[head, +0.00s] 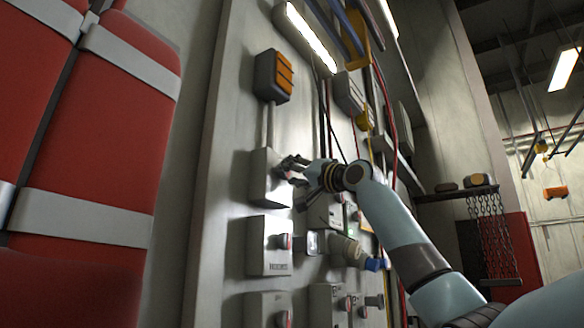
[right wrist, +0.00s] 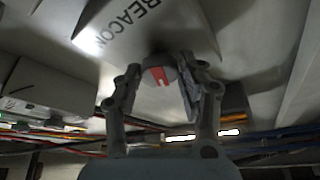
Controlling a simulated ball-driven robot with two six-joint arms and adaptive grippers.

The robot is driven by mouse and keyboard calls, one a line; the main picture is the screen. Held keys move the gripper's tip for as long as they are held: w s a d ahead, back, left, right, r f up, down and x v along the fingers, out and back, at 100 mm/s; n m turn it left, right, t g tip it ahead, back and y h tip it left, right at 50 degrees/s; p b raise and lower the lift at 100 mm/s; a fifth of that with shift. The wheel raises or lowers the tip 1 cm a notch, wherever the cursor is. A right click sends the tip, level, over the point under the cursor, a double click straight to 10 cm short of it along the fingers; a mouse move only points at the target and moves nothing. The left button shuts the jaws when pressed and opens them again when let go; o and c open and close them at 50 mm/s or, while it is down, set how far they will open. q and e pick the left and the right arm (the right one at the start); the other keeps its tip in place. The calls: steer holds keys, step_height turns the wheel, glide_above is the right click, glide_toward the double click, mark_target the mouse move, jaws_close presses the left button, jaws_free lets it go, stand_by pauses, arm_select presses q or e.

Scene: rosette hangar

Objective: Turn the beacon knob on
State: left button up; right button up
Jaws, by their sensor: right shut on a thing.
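The beacon box (head: 268,177) is a pale grey box on the wall panel, and its BEACON lettering shows in the right wrist view (right wrist: 118,22). The beacon knob (right wrist: 158,74) is round and grey with a red pointer mark, on the face of this box. My right gripper (head: 288,166) is at the box, its fingers on either side of the knob, shut on it. The gripper also shows in the right wrist view (right wrist: 160,88). In the head view the fingers hide the knob. An amber-slatted lamp (head: 277,76) sits above the box and looks unlit. My left gripper is not in view.
Below is another knob box (head: 267,246), with more boxes under it. Pipe fittings (head: 344,248) stick out right of it. Cables (head: 382,110) run down the panel. Red padded columns (head: 95,130) stand at left. A shelf (head: 455,195) with hanging chains is at right.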

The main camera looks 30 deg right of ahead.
steer(key=shift+s+a+r+m+g+h+p, duration=0.15)
steer(key=shift+m+g+h+p, duration=0.7)
steer(key=shift+m, duration=1.55)
steer(key=shift+w+d+r+m+g+h+p, duration=0.15)
steer(key=shift+m+g+h+p, duration=0.3)
steer(key=shift+m+p, duration=1.3)
steer(key=shift+s+a+r+m+g+h+p, duration=0.15)
steer(key=shift+m+g+h+p, duration=0.45)
steer(key=shift+m, duration=2.45)
steer(key=shift+g, duration=0.3)
steer(key=o, duration=1.2)
